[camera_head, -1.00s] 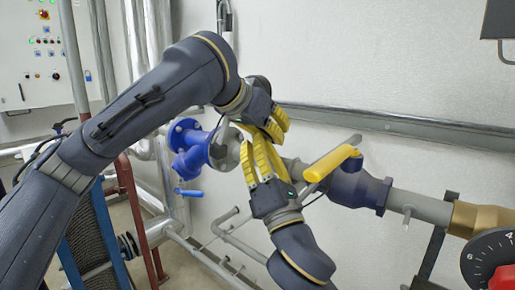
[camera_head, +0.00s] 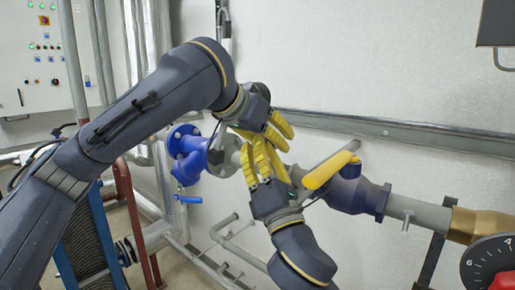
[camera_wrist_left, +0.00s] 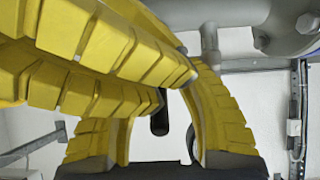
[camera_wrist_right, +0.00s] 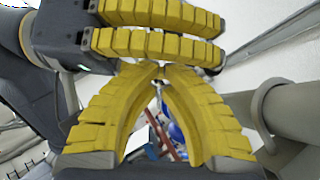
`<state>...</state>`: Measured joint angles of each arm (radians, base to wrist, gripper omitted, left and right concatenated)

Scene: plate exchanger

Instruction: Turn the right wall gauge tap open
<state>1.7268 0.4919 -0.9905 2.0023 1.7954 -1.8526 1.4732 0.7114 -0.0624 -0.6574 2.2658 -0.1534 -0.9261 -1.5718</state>
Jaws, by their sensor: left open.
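No wall gauge or its tap can be made out for certain; the crossed grippers hide part of the wall. My left gripper (camera_head: 279,131) reaches over from the left and is open, with no object seen in it. Its fingers also show in the left wrist view (camera_wrist_left: 168,84). My right gripper (camera_head: 252,152) comes up from below, its fingers crossing close to the left gripper's; I cannot tell whether they touch. In the right wrist view its fingertips (camera_wrist_right: 160,70) meet, with nothing visible between them. The left gripper's fingers (camera_wrist_right: 155,28) lie across the top there.
A yellow lever (camera_head: 330,170) sits on a dark blue valve (camera_head: 357,194) right of the grippers. A small stub (camera_head: 407,220) is on the grey pipe (camera_head: 430,213). A black dial (camera_head: 480,259) is lower right. A blue flanged valve (camera_head: 190,155) stands left, close behind the arms.

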